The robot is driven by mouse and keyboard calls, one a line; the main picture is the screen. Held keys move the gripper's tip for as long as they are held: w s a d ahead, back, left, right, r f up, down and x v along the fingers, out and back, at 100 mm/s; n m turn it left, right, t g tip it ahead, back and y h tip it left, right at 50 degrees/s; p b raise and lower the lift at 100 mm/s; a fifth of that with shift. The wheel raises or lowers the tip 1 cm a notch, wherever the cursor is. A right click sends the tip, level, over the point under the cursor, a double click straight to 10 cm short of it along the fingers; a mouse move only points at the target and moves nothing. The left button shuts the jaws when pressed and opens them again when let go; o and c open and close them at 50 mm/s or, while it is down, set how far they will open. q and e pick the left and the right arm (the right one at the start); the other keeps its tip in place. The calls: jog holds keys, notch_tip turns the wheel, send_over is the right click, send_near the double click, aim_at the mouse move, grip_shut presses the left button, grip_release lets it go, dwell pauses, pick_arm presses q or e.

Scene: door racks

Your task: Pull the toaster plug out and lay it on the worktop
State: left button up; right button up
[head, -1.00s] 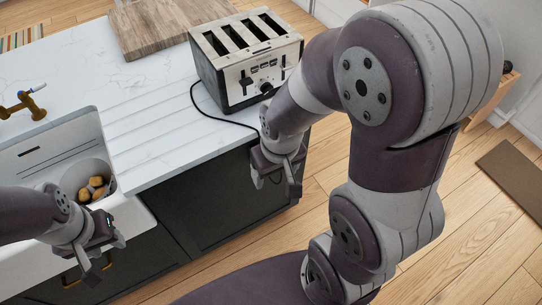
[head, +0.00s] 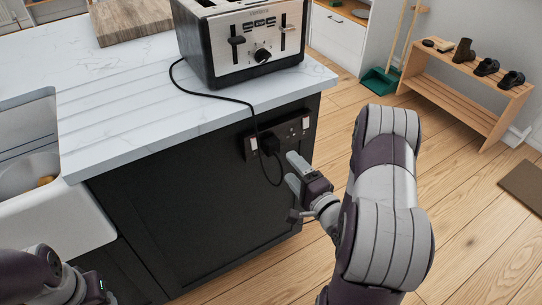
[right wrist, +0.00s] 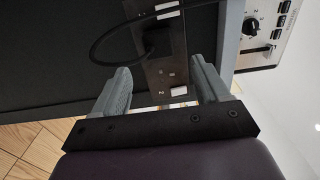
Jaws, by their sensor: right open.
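The black toaster plug (head: 269,143) sits in the left part of a socket plate (head: 290,132) on the dark end panel of the counter. Its black cord (head: 218,96) runs over the worktop (head: 130,85) from the toaster (head: 245,45), with a loop hanging below the plug. My right gripper (head: 290,170) is open and empty, just right of and below the plug, apart from it. In the right wrist view, the plug (right wrist: 157,40) shows beyond the two spread fingers (right wrist: 160,88). My left gripper (head: 98,292) is at the bottom left, mostly cut off by the frame.
A wooden board (head: 130,22) lies at the back of the worktop. The sink (head: 30,165) is at the left. A shoe bench (head: 460,95) stands far right.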

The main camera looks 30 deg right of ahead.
aim_at(275, 149)
jog(key=shift+w+a+b, duration=0.2)
jog(key=shift+w+b, duration=0.05)
jog(key=shift+w, duration=2.05)
jog(key=shift+w+a+b, duration=0.15)
jog(key=shift+w+b, duration=0.05)
jog(key=shift+w, duration=2.05)
jog(key=shift+f, duration=0.1)
jog(key=shift+c, duration=0.3)
grip_shut()
jog(key=shift+s, duration=0.1)
jog(key=shift+s, duration=0.1)
